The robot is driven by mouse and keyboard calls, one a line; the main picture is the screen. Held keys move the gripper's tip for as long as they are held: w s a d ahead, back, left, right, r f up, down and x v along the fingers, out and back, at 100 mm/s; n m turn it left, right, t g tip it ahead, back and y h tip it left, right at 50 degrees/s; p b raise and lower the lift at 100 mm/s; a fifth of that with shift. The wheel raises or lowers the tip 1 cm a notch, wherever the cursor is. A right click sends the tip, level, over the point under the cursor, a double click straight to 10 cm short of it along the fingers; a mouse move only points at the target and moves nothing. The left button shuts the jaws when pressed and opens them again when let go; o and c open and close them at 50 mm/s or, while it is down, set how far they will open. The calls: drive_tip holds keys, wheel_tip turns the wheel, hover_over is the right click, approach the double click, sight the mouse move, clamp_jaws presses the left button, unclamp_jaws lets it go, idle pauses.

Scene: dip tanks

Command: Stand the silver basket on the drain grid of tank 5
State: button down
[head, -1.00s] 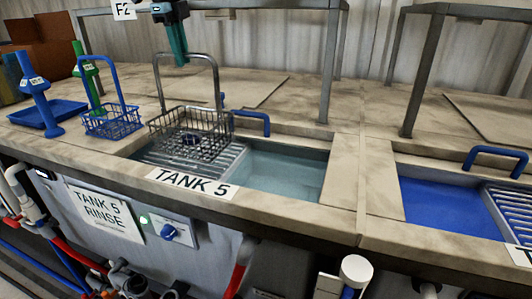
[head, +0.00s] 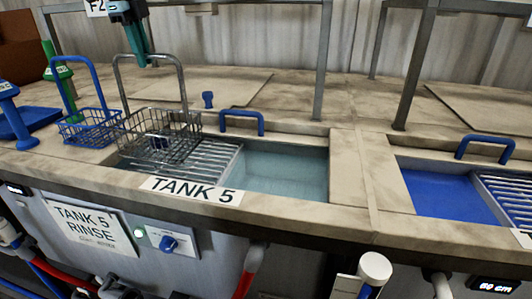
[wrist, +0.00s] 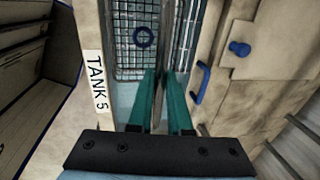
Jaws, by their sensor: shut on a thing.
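The silver basket (head: 158,138) is a wire basket with a tall grey handle. It hangs upright from my gripper (head: 143,62), whose teal fingers are shut on the top of the handle. In the head view the basket overlaps the left part of the drain grid (head: 212,158) of tank 5; I cannot tell whether its bottom touches the bars. In the wrist view my gripper (wrist: 162,76) covers part of the handle, and the basket (wrist: 128,62) lies below with a blue ring (wrist: 144,37) inside. Grid bars (wrist: 186,35) show beside it.
A blue basket (head: 88,128) stands close to the left of the silver one. The open water of tank 5 (head: 285,175) lies to the right, with a blue handle (head: 242,115) behind it. A frame post (head: 323,60) rises behind the tank.

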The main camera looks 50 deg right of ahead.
wheel_tip(320, 180, down, 7)
drive_tip(key=s+b, duration=0.1)
drive_tip(key=b, duration=0.3)
drive_tip(key=shift+d, duration=0.4)
drive_tip(key=shift+f, duration=0.55)
idle(0.4)
drive_tip(key=c, duration=0.8)
unclamp_jaws()
drive_tip(key=shift+s, duration=0.1)
drive_tip(key=shift+o, duration=0.2)
